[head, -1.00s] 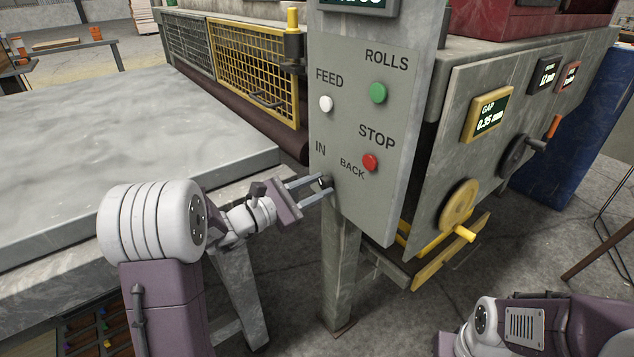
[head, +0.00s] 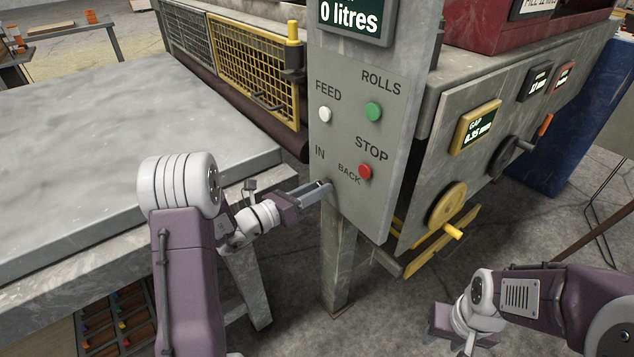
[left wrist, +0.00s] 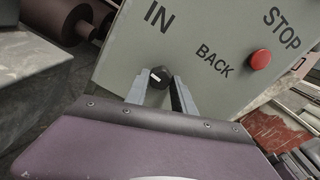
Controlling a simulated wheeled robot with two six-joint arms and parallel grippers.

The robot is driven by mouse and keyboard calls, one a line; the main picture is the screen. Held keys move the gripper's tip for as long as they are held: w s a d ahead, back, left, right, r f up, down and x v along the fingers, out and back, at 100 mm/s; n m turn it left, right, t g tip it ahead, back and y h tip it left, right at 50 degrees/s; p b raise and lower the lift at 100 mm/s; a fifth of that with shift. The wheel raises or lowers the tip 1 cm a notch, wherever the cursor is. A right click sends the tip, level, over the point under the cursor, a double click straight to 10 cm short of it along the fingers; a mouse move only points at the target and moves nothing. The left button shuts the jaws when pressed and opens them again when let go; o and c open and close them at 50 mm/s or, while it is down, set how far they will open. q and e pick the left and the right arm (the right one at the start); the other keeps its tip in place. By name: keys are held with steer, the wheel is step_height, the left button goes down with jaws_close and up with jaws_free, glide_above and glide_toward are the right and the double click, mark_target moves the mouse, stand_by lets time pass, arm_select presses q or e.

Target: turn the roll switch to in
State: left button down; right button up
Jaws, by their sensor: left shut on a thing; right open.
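The roll switch is a small black knob (left wrist: 160,76) with a white mark, low on the grey control panel (head: 350,205), between the IN label (left wrist: 156,14) and the BACK label (left wrist: 215,57). In the left wrist view its white mark points left and slightly up. My left gripper (head: 326,186) is shut on the knob, with one finger on each side of it. In the head view the fingers hide most of the knob. My right gripper (head: 442,320) is low at the bottom right, open, away from the panel; its fingertips are hard to make out.
The panel also carries a white FEED button (head: 325,114), a green ROLLS button (head: 374,111) and a red STOP button (head: 365,171). A yellow handwheel (head: 447,204) is to the right. A grey table (head: 130,140) lies left of my left arm.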

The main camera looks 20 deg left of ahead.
arm_select(q)
steer(key=shift+n+p, duration=0.3)
steer(key=shift+n, duration=0.2)
steer(key=c, duration=1.1)
jaws_free()
steer(key=shift+o, duration=0.2)
steer(key=p+v, duration=0.1)
steer(key=v, duration=0.8)
